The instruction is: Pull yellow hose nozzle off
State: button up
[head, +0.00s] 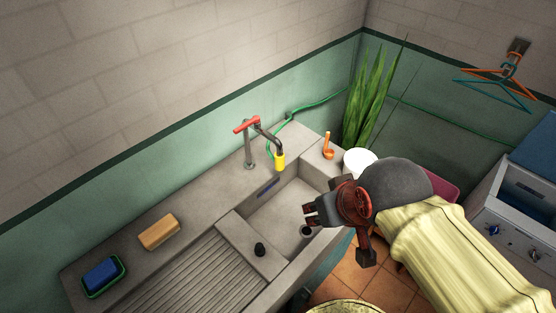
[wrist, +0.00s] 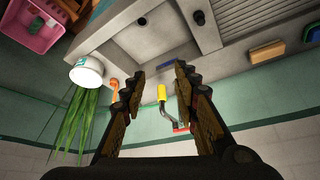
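The yellow hose nozzle (head: 279,161) sits on the end of the dark curved spout of the faucet (head: 249,150), above the sink basin. The faucet has a red handle. In the wrist view the yellow nozzle (wrist: 161,92) shows between my two fingers, farther off, with the spout behind it. My gripper (head: 312,212) is over the right part of the basin, apart from the nozzle and to its lower right in the head view. In the wrist view my gripper (wrist: 158,78) has its fingers spread wide, with nothing between them.
The concrete sink (head: 262,216) has a ribbed drainboard on its left. A black stopper (head: 260,249), a tan block (head: 159,232) and a blue sponge (head: 102,274) lie on it. A green hose (head: 316,103) runs along the wall.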

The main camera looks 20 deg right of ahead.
jog(key=shift+o, duration=0.6)
jog(key=shift+o, duration=0.7)
jog(key=shift+d, duration=0.3)
jog(key=shift+o, duration=0.5)
jog(key=w+d+f+m+g, duration=0.1)
jog(key=d+f+g, duration=0.1)
jog(key=f, duration=0.3)
jog(key=shift+w+d+m+g+p, duration=0.3)
jog(key=shift+d+m, duration=0.1)
jog(key=shift+d, duration=0.4)
jog(key=m+t+y+p, duration=0.2)
jog(key=m+y, duration=1.4)
jog(key=m, duration=0.4)
send_near(282, 162)
notch_tip(282, 162, down, 2)
jog(key=w, duration=0.2)
jog(key=shift+b+x, duration=0.3)
jog(key=shift+x, duration=4.5)
